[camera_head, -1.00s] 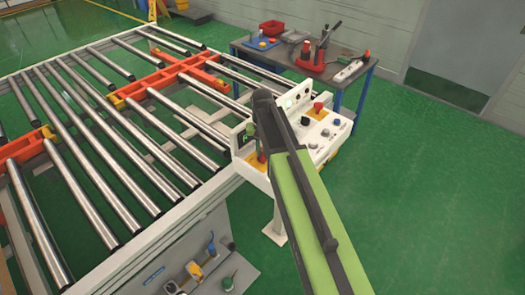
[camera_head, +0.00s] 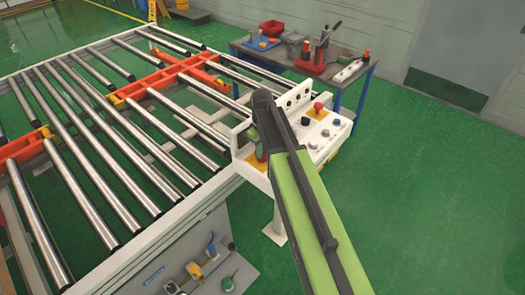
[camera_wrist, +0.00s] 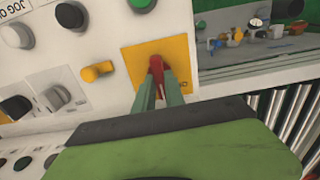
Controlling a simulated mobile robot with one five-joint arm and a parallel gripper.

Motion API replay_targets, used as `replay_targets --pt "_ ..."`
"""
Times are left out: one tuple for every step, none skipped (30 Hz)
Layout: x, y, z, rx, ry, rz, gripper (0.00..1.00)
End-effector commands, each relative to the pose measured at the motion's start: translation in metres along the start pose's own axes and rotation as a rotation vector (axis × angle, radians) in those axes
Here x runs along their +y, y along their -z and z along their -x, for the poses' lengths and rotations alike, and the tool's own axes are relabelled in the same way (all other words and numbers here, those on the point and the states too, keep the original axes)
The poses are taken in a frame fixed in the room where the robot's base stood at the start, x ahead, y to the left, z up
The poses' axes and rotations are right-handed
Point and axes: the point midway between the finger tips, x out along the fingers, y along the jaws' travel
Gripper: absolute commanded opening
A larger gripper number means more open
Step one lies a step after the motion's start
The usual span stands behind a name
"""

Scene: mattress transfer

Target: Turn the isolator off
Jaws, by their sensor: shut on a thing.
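The isolator has a red handle (camera_wrist: 156,64) on a yellow plate (camera_wrist: 133,54), seen in the wrist view. My gripper (camera_wrist: 158,82) is shut on this handle, one green finger on each side. The handle lies roughly upright in that picture, and its lower part is partly hidden between the fingers. In the head view, my gripper (camera_head: 259,153) is at the left end of the white control console (camera_head: 262,182). My dark wrist and green arm hide most of the isolator there.
A yellow switch (camera_wrist: 98,71), a grey knob (camera_wrist: 58,97) and several buttons sit close beside the isolator. A red mushroom button (camera_head: 318,107) stands on the console's right part. The roller conveyor (camera_head: 120,150) lies left, a workbench (camera_head: 345,72) behind. Green floor is clear at right.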

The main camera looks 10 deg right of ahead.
Motion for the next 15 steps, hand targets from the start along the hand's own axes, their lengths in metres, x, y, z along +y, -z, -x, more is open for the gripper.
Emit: replay_targets --pt "0.0007 -0.0006 -0.0001 -0.001 -0.001 0.041 0.0" --pt "0.0007 -0.0006 -0.0001 -0.001 -0.001 0.069 0.0" --pt "0.0007 -0.0006 -0.0001 -0.002 -0.001 0.107 0.0" --pt "0.0007 -0.0006 -0.0001 -0.002 -0.001 0.136 0.0" --pt "0.0008 -0.0007 -0.0001 -0.002 -0.001 0.164 0.0" --pt "0.0008 -0.0007 -0.0001 -0.002 -0.002 0.202 0.0" --pt "0.0008 -0.0007 -0.0001 -0.002 -0.002 0.231 0.0" --pt "0.0009 -0.0007 -0.0001 -0.002 -0.002 0.259 0.0" --pt "0.0009 -0.0007 0.0 -0.002 -0.002 0.297 0.0" --pt "0.001 -0.0007 0.0 -0.002 -0.002 0.325 0.0" --pt "0.001 -0.0007 0.0 -0.002 -0.002 0.352 0.0" --pt "0.001 -0.0007 0.0 -0.002 -0.002 0.388 0.0" --pt "0.0011 -0.0007 0.0 -0.002 -0.002 0.414 0.0" --pt "0.0011 -0.0007 0.0 -0.002 -0.002 0.44 0.0" --pt "0.0012 -0.0007 0.0 -0.002 -0.002 0.473 0.0"
